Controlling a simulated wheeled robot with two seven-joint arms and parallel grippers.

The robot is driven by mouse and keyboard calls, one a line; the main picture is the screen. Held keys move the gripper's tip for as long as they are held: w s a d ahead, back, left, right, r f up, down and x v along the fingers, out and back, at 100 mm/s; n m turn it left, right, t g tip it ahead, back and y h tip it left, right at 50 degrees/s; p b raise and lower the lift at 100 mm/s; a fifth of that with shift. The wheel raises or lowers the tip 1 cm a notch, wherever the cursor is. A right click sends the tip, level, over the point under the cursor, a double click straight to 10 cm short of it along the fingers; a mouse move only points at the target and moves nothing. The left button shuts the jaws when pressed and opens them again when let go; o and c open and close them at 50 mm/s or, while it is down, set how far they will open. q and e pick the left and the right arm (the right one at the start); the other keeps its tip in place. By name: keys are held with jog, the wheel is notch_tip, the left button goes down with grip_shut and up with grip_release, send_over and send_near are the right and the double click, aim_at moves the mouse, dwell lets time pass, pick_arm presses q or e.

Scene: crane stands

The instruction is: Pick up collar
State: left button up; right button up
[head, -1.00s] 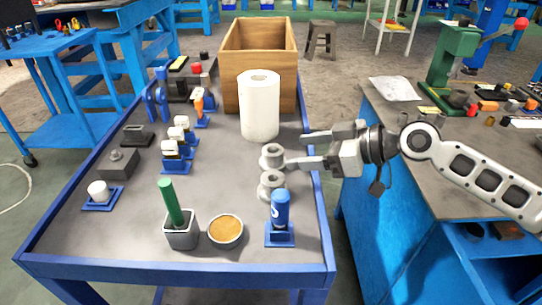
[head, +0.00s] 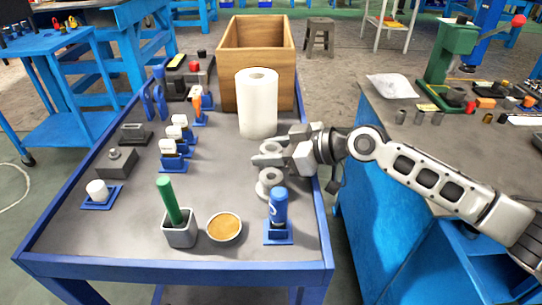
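Two grey flanged collars stand near the right edge of the blue-rimmed cart. The front collar (head: 270,184) is upright and clear of the fingers. The back collar (head: 270,148) is partly hidden by my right gripper (head: 272,150). That gripper comes in low from the right, with one finger on the near side of the back collar and the other on its far side. The fingers look apart, and I cannot see whether they touch the collar. My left gripper is out of view.
A white paper roll (head: 258,104) stands just behind the back collar, with a wooden box (head: 257,40) beyond. A blue bottle in a holder (head: 278,211), a bowl (head: 224,227) and a square cup (head: 179,234) stand in front. The cart's middle is clear.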

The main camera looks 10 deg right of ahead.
jog(key=shift+r, duration=0.1)
grip_shut()
